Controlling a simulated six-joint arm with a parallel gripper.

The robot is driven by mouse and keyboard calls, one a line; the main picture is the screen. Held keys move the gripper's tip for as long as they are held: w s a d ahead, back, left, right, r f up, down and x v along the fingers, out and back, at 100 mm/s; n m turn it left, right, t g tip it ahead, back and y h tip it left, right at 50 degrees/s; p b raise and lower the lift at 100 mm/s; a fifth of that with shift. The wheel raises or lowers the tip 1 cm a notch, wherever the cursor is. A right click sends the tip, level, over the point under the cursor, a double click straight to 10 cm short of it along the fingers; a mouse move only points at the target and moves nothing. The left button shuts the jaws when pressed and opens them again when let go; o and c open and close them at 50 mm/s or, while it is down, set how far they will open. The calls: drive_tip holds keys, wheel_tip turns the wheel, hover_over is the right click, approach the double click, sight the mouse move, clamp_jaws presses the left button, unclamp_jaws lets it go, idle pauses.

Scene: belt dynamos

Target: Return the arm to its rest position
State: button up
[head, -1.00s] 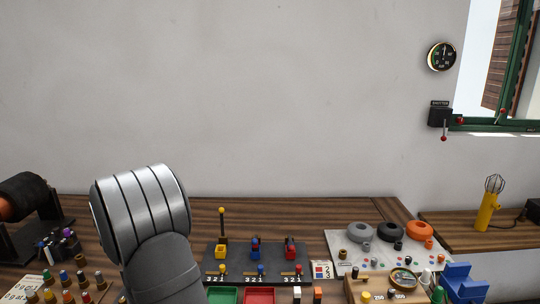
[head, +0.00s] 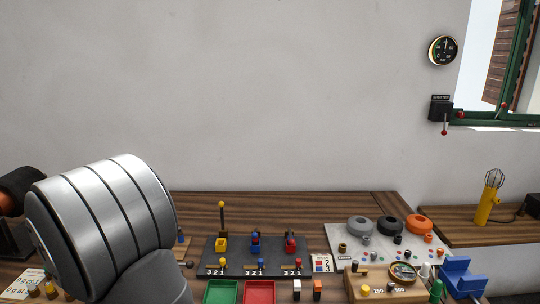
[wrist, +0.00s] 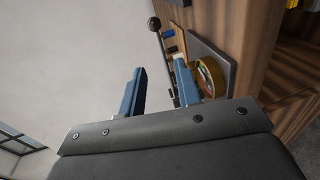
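In the wrist view my gripper (wrist: 160,90) shows two blue fingers standing apart with nothing between them, so it is open and empty. In the head view a thick silver and grey link of my arm fills the lower left, and the fingers are out of sight there. In the wrist view the white wall lies behind the left finger. A round brass-rimmed thing (wrist: 210,76) and a black ball-topped lever (wrist: 154,24) show beyond the fingers; I cannot tell how far they are from the fingertips.
A wooden bench (head: 340,206) carries a dark lever panel (head: 212,258), a green tray (head: 221,291) and a red tray (head: 259,291). A pale board (head: 372,254) holds grey, black and orange rings. A blue holder (head: 462,276) stands at right.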

drive_tip(key=w+f, duration=0.1)
drive_tip(key=w, duration=0.4)
drive_tip(key=w+f, duration=0.1)
drive_tip(key=w, duration=0.4)
drive_tip(key=w+f, duration=0.1)
drive_tip(key=w, duration=0.4)
drive_tip(key=shift+a, duration=0.2)
drive_tip(key=shift+w+a+r, duration=0.1)
drive_tip(key=shift+w, duration=0.2)
drive_tip(key=shift+s+r+n, duration=0.1)
drive_tip(key=shift+r+n, duration=0.2)
drive_tip(key=shift+r, duration=0.15)
